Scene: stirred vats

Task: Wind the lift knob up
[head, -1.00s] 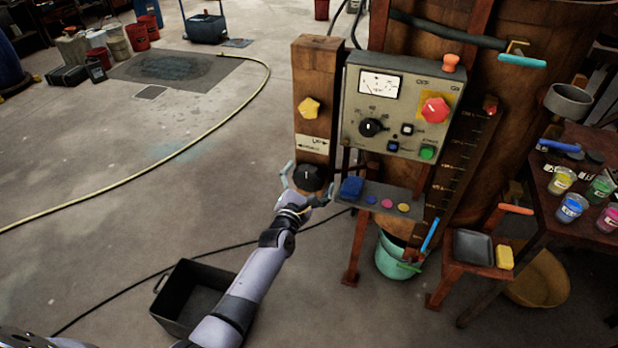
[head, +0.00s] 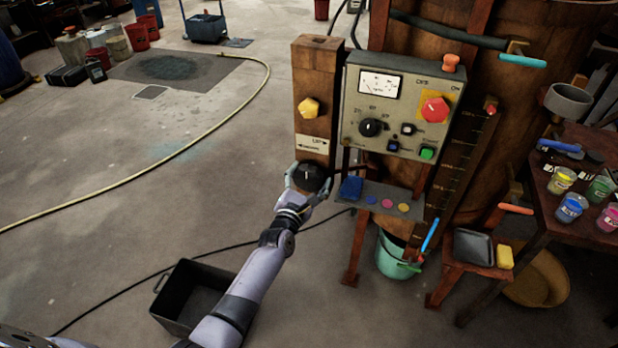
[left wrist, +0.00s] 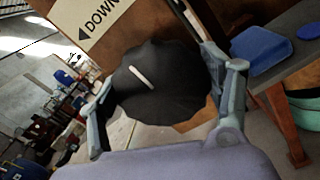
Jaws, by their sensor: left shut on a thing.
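The lift knob (head: 310,176) is a black, lobed knob low on the front of the wooden post (head: 318,75), under a white UP/DOWN label (head: 313,144). In the left wrist view the knob (left wrist: 152,88) fills the middle, with a pale pointer line slanting on its face. My left gripper (head: 307,182) is shut on the knob, one finger on each side of it. The fingers also show in the left wrist view (left wrist: 165,108). A yellow knob (head: 308,108) sits higher on the post. My right gripper is not in view.
The grey control box (head: 403,148) with a dial and red knob is right of the post. A small shelf (head: 420,208) with a blue block sits close beside the knob. A black bin (head: 185,300) stands on the floor below my arm.

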